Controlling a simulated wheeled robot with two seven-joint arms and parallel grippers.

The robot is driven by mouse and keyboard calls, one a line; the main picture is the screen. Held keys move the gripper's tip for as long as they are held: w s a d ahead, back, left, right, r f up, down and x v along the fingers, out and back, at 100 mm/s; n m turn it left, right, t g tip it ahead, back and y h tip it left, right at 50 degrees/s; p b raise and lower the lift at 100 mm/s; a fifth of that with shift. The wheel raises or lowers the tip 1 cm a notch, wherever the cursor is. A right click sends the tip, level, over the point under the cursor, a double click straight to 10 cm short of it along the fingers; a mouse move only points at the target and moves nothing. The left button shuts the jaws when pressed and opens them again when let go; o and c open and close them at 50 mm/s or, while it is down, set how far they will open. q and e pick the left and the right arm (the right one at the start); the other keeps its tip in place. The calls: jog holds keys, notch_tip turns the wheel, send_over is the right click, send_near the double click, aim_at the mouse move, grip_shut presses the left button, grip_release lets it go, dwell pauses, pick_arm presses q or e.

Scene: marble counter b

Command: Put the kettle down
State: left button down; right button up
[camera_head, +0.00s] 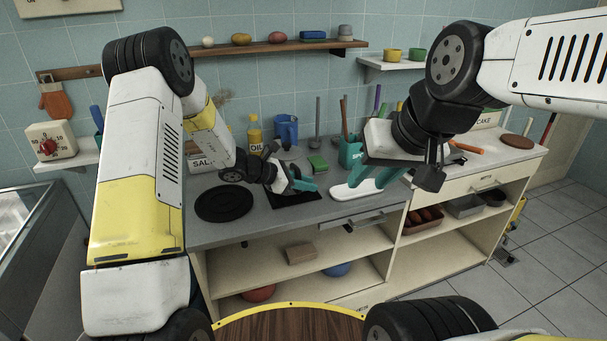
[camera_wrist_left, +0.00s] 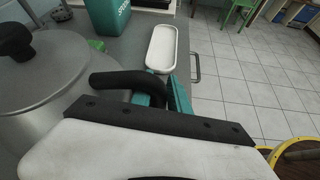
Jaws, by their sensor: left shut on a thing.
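The kettle (camera_wrist_left: 45,75) is a grey metal vessel with a black lid knob and a black handle (camera_wrist_left: 125,80), at the left of the left wrist view. My left gripper (camera_wrist_left: 168,92) has its teal fingers shut at the handle. In the head view my left gripper (camera_head: 303,185) is low over the counter, beside a dark square plate (camera_head: 290,198). The kettle is mostly hidden there by my arm and gripper, and I cannot tell whether its base touches the surface. My right gripper (camera_head: 375,184) is open and empty above the white tray (camera_head: 343,193).
A black round disc (camera_head: 225,204) lies on the grey counter (camera_head: 235,234) at left. A blue jug (camera_head: 286,128), an oil bottle (camera_head: 254,134), a green sponge (camera_head: 318,163) and a teal utensil holder (camera_head: 350,152) stand behind. The tray also shows in the wrist view (camera_wrist_left: 162,48).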

pick_arm(q)
jog(key=c, duration=1.3)
grip_release()
jog(key=shift+f, duration=0.1)
jog(key=shift+o, duration=0.2)
